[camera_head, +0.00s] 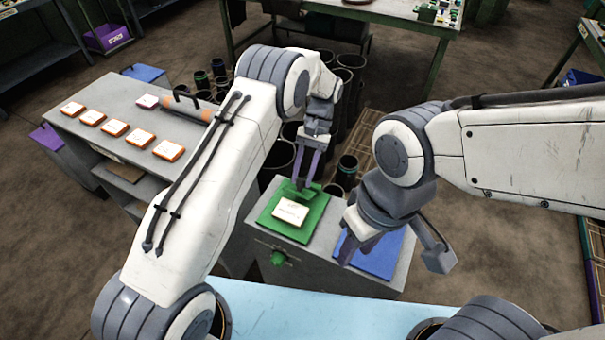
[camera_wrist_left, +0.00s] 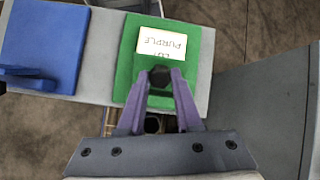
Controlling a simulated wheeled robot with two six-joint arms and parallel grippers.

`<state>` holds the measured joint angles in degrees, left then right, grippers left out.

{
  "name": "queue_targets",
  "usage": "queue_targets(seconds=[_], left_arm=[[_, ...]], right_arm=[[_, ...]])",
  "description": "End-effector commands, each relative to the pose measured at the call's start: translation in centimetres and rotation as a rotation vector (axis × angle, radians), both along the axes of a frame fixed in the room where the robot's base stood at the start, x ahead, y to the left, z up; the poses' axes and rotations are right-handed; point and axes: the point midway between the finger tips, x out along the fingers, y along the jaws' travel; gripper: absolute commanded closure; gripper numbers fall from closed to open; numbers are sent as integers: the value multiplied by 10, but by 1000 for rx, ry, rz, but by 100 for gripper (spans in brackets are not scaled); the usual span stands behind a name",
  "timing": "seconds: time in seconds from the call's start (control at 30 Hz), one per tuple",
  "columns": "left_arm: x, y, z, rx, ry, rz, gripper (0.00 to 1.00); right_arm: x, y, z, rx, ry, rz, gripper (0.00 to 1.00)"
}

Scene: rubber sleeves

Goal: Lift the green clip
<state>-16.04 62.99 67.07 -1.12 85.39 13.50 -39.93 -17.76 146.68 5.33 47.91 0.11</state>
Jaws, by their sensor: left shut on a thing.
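A green board (camera_head: 313,225) lies on a grey stand, with a white card (camera_head: 290,212) on it. A small green piece, the green clip (camera_head: 303,187), shows at the board's far edge under my left gripper (camera_head: 305,184). In the left wrist view my left gripper (camera_wrist_left: 160,78) is closed at that edge with a dark round part between its tips; the clip is mostly hidden there. My right gripper (camera_head: 398,252) is open and empty above the blue board.
The blue board (camera_head: 382,258) lies right of the green one, partly under my right gripper. A green knob (camera_head: 279,258) sits on the stand's front. Dark cylinders (camera_head: 349,168) stand behind the stand. A grey bench (camera_head: 95,100) at left holds several orange-edged cards.

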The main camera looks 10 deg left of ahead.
Motion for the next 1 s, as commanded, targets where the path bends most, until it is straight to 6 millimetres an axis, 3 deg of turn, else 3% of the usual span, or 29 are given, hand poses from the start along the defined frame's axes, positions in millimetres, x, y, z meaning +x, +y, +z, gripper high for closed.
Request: queue_targets(seconds=[0.37, 0.4, 0.47, 0.83, 1.0], left_arm=[[2, 0, 0, 0, -4, -2, 100], [2, 0, 0, 0, -4, -2, 59], [2, 0, 0, 0, -4, -1, 36], [3, 0, 1, 0, -1, 0, 36], [15, -4, 15, -1, -6, 0, 36]], right_arm=[[0, 0, 0, 0, 0, 0, 60], [0, 0, 0, 0, 0, 0, 60], [0, 0, 0, 0, 0, 0, 60], [0, 0, -1, 0, 0, 0, 60], [0, 0, -11, 0, 0, 0, 60]])
